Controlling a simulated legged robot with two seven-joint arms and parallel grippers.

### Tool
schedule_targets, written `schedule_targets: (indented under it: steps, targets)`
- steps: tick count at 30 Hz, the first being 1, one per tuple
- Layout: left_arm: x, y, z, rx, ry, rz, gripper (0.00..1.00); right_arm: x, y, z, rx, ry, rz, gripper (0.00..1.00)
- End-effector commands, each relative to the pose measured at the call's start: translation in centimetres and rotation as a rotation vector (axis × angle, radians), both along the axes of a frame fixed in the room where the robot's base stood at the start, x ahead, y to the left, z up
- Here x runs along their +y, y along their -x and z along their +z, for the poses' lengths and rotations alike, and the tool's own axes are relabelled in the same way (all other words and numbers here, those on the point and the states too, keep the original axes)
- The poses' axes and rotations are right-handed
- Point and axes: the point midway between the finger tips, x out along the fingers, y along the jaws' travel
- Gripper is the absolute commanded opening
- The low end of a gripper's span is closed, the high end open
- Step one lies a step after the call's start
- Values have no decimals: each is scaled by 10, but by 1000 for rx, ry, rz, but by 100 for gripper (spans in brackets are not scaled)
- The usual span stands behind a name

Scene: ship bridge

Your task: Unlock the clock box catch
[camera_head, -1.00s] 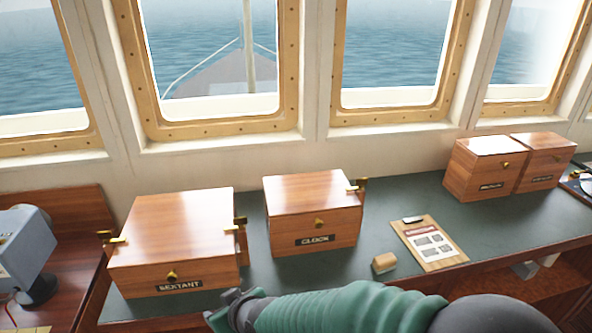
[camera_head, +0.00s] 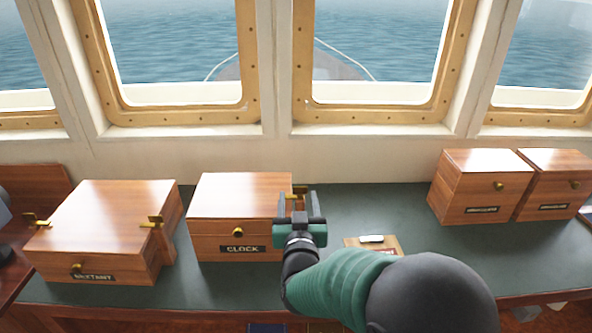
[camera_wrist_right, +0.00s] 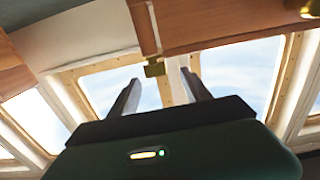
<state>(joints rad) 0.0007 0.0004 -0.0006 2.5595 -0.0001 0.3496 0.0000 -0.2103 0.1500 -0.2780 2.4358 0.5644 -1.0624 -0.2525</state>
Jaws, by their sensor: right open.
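The clock box (camera_head: 235,190) is a closed wooden box with a dark CLOCK label and a small brass knob on its front. Its brass catch (camera_head: 300,190) sits on the right side, partly hidden behind my right gripper (camera_head: 298,203). The gripper is open at the box's right side, fingers pointing away toward the windows. In the right wrist view, the brass catch (camera_wrist_right: 154,68) appears between the two spread fingertips (camera_wrist_right: 162,88), beyond them, below the wooden box (camera_wrist_right: 225,20). I cannot tell whether a finger touches it. My left gripper is out of view.
The sextant box (camera_head: 110,220) with brass catches stands left of the clock box. Two smaller wooden boxes (camera_head: 482,185) stand at the right. A clipboard (camera_head: 385,243) is partly hidden by my right arm.

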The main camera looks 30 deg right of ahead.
Motion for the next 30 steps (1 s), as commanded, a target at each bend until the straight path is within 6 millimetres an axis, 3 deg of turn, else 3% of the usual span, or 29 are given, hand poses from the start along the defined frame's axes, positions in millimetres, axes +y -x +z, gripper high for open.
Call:
schedule_targets:
  steps: [3, 9, 20, 30]
  targets:
    - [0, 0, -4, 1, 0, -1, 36, -18, -26, -3, 0, 1, -4, 56]
    - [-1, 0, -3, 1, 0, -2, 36, -34, -59, -2, 0, 2, -1, 56]
    - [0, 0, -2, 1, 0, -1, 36, -41, -69, -2, -1, -1, 1, 56]
    - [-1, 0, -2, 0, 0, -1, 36, -41, -69, -2, 0, 0, 0, 14]
